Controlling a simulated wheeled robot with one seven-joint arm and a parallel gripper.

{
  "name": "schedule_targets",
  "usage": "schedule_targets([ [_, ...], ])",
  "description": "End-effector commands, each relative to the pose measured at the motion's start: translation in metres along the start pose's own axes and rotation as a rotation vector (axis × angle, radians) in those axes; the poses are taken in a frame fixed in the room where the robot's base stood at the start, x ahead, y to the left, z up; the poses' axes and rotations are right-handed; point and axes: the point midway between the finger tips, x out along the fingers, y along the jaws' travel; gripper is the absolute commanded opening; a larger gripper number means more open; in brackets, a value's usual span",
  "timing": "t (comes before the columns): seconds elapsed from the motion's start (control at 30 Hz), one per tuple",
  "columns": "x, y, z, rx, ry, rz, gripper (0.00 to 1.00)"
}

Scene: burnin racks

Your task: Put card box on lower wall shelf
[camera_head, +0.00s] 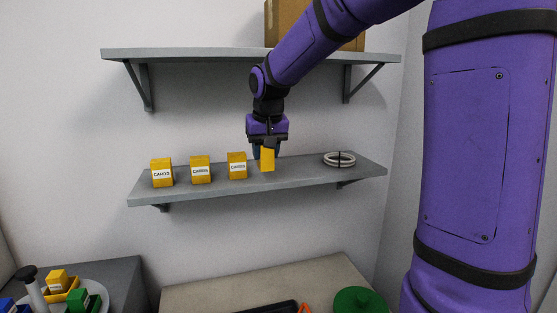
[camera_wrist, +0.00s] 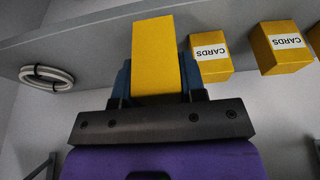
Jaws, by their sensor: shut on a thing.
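A yellow card box (camera_head: 267,159) is between the fingers of my gripper (camera_head: 266,150), at the lower wall shelf (camera_head: 300,178). My gripper points down and is shut on this box; the wrist view shows the yellow box (camera_wrist: 158,55) between the two fingers (camera_wrist: 160,85). The box is over the shelf top, right of a row of three yellow boxes labelled CARDS. I cannot tell whether its base touches the shelf. The nearest boxed neighbour (camera_head: 237,166) stands just to its left, with a small gap.
Two more card boxes (camera_head: 200,170) (camera_head: 162,173) stand further left. A coiled white cable (camera_head: 339,159) lies at the shelf's right. The upper shelf (camera_head: 210,54) carries a cardboard box (camera_head: 285,22). Below are a bench (camera_head: 260,287) and a round tray with colored boxes (camera_head: 97,291).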

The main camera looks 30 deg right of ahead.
Motion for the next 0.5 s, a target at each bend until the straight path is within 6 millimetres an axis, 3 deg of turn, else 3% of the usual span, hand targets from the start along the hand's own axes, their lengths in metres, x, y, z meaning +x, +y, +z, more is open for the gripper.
schedule_targets([
  [0.2,0.014,0.033,-0.030,0.003,0.000,0.000,0.14],
  [0.5,0.020,0.050,-0.044,0.001,0.001,0.000,0.14],
])
